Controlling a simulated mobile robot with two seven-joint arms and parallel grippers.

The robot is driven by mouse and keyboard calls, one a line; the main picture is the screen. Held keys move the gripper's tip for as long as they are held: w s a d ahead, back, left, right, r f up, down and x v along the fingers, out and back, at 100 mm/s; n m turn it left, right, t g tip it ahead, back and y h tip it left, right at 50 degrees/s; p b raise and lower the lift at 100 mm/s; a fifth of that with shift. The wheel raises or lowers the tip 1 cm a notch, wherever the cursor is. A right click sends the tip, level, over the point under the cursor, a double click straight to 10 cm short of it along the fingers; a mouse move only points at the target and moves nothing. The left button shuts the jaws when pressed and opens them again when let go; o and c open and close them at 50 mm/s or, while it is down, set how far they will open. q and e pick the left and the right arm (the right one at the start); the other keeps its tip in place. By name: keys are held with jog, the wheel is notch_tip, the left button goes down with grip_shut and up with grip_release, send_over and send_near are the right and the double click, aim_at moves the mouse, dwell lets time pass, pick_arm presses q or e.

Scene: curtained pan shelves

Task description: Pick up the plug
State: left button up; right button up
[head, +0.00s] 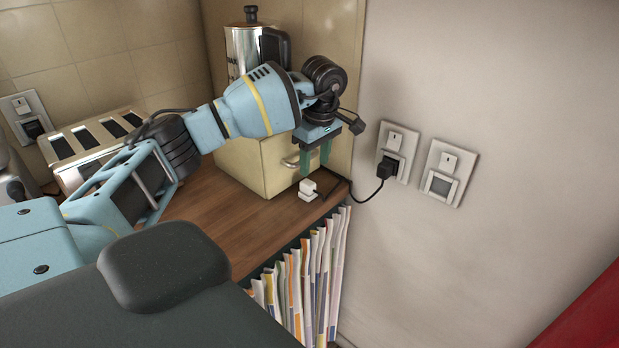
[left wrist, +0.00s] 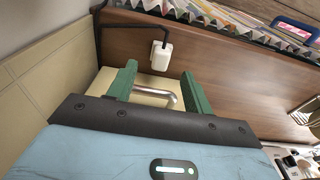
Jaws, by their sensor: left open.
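A small white plug (head: 308,190) with a black cable lies on the wooden counter near its wall-side edge, in front of a cream drawer box. It also shows in the left wrist view (left wrist: 161,57), just beyond the fingertips and roughly centred between them. My left gripper (head: 314,170) points down above the plug, with its green fingers apart and nothing between them. The left wrist view also shows these open fingers (left wrist: 159,72). A black plug (head: 386,167) sits in the left wall socket, with a cable running to the counter. My right gripper is not in view.
The cream drawer box (head: 255,166) with a metal handle stands close behind the fingers, with a metal coffee pot (head: 243,50) on it. A toaster (head: 90,148) stands at the left. Upright magazines (head: 308,285) fill a shelf below. The counter's front (head: 225,215) is clear.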

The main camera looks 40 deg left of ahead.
pick_arm(q)
jog(key=shift+a+r, duration=0.45)
jog(key=shift+a, duration=0.2)
jog(key=shift+d+f, duration=0.1)
jog(key=shift+s+f+b, duration=0.2)
jog(key=shift+f+b, duration=0.3)
jog(key=shift+f, duration=0.8)
jog(key=shift+r, duration=0.1)
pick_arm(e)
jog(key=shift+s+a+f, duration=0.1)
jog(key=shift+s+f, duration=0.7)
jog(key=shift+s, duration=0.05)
